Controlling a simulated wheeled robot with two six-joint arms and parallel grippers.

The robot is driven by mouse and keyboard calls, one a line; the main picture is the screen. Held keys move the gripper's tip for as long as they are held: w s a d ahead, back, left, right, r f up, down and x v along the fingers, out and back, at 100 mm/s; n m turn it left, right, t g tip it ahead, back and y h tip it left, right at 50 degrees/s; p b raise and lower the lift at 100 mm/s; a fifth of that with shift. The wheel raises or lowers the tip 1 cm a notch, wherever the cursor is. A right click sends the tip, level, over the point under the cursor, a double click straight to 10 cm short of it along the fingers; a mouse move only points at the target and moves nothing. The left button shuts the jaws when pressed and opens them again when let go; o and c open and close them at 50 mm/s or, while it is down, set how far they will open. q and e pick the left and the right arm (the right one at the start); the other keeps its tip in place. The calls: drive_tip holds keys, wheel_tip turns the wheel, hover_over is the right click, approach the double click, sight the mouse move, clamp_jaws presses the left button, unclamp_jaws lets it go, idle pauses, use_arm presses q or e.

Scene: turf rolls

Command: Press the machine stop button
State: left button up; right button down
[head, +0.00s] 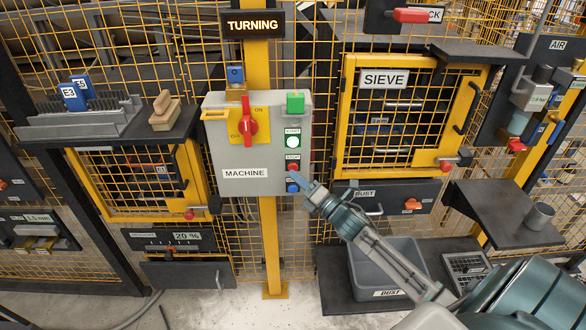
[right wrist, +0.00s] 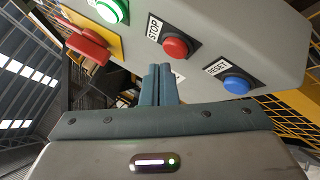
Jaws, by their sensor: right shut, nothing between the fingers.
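The grey machine box (head: 257,150) is mounted on a yellow post. Its red stop button (head: 293,167) sits below the lit start button (head: 293,142) and above the blue reset button (head: 292,187). The stop button shows whole in the right wrist view (right wrist: 175,48), with the reset button (right wrist: 237,85) to its right. My right gripper (head: 297,177) is shut and empty, its tips just below the stop button in the head view. In the right wrist view its fingertips (right wrist: 160,70) are close to the stop button; contact cannot be made out. My left gripper is not in view.
A red rotary switch (head: 249,121) on a yellow plate is left of the buttons. A lit "TURNING" sign (head: 252,25) hangs above. The sieve cage (head: 400,115) and a dust drawer (head: 388,199) are to the right. A shelf (head: 95,128) juts out at left.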

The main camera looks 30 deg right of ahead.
drive_tip(key=shift+w, duration=0.1)
idle(0.7)
drive_tip(key=shift+w+d, duration=0.25)
drive_tip(key=shift+w, duration=0.05)
drive_tip(key=shift+w+d, duration=0.2)
drive_tip(key=shift+w, duration=0.15)
idle(0.7)
drive_tip(key=shift+s, duration=0.1)
drive_tip(key=shift+s+a+b, duration=0.45)
drive_tip(key=shift+s+b, duration=0.15)
drive_tip(key=shift+b, duration=0.1)
drive_tip(key=shift+s, duration=0.1)
